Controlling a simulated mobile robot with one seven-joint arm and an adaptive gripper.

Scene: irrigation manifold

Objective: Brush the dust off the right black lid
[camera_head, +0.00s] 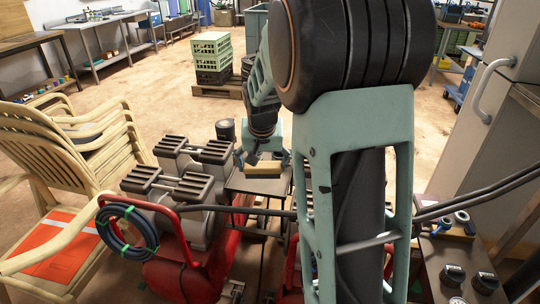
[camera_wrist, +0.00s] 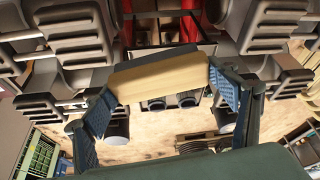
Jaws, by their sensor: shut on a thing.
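My gripper (camera_head: 264,158) is shut on a brush (camera_head: 264,168), a tan block with a dark layer along one side. In the wrist view the brush (camera_wrist: 160,80) spans between the two blue-padded fingertips. It is over a dark flat plate (camera_head: 245,185); I cannot tell whether it touches. Several ribbed black lids (camera_head: 214,152) sit on grey valve bodies left of my gripper. Ribbed dark lids show at both sides of the wrist view, left (camera_wrist: 75,40) and right (camera_wrist: 273,22). My arm hides much of the right side in the head view. I cannot make out dust.
A red frame (camera_head: 180,275) with a coiled hose (camera_head: 128,230) stands at front left. Stacked beige chairs (camera_head: 95,150) are at left. A dark control box (camera_head: 455,265) and a grey cabinet (camera_head: 490,130) are at right. Open floor lies behind, with crates (camera_head: 212,58) on a pallet.

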